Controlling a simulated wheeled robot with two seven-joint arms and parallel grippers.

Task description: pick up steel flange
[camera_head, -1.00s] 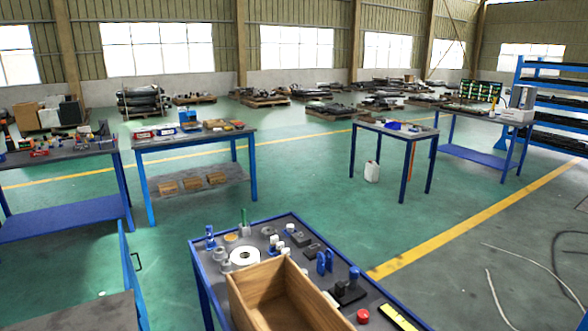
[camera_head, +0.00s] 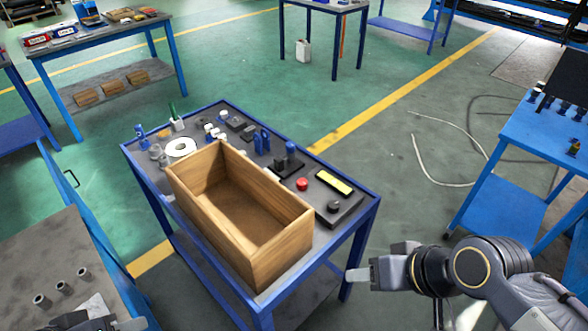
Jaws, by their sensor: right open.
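No piece shows clearly as the steel flange. Several small grey metal pieces (camera_head: 156,153) stand at the back left of the blue-framed table (camera_head: 362,218), near a white ring (camera_head: 181,147). Grey hollow cylinders (camera_head: 63,287) stand on the bench at the lower left. They are too small to tell which is a flange. My right gripper (camera_head: 358,275) is at the lower right, beside the table's front right corner. It is open and empty, touching nothing.
An open wooden crate (camera_head: 285,240) takes up much of the table. A red button (camera_head: 302,184), blue tools (camera_head: 262,141) and a black plate with a yellow strip (camera_head: 334,182) lie around it. A blue bench (camera_head: 550,128) stands at right.

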